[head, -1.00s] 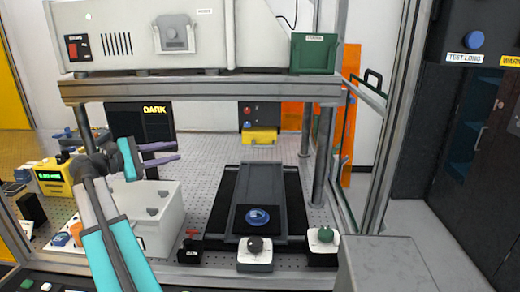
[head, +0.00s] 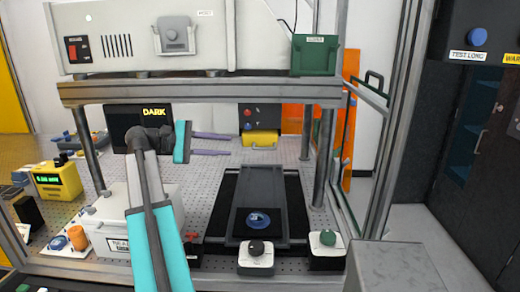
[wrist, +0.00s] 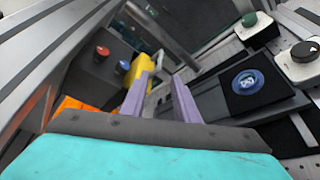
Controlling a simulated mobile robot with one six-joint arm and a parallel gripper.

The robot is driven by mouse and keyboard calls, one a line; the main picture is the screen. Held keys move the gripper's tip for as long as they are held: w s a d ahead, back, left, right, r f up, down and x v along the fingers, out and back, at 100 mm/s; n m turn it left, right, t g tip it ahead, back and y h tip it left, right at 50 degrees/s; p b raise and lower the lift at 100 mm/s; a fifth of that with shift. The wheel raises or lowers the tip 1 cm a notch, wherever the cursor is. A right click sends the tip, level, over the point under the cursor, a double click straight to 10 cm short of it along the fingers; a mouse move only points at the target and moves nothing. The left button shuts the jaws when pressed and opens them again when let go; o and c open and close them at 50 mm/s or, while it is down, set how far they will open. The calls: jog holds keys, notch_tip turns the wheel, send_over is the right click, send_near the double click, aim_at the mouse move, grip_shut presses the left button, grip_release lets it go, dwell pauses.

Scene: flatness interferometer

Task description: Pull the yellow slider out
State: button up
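The yellow slider (head: 261,138) is a yellow block with a handle on its front, below a dark box with a red and a blue knob. It sits under the shelf at the back in the head view. In the wrist view the yellow slider (wrist: 140,72) lies beyond the left fingertip, partly hidden. My gripper (head: 230,145) has two purple fingers pointing right toward the slider, with a gap between them. It is open and empty, left of the slider; contact is not visible. The fingers of my gripper (wrist: 162,85) also show apart in the wrist view.
A dark stage (head: 263,195) carries a blue round part (head: 258,220). A black knob (head: 256,248) and a green knob (head: 328,238) stand in front. Metal posts (head: 324,160) flank the space under the shelf (head: 200,88). A white box (head: 170,198) stands left.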

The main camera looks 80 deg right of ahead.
aim_at(256, 149)
jog(key=shift+s, duration=0.15)
jog(key=p+x, duration=0.3)
jog(key=x, duration=1)
jog(key=shift+s+d, duration=0.1)
jog(key=shift+s, duration=0.1)
jog(key=shift+f, duration=0.1)
grip_shut()
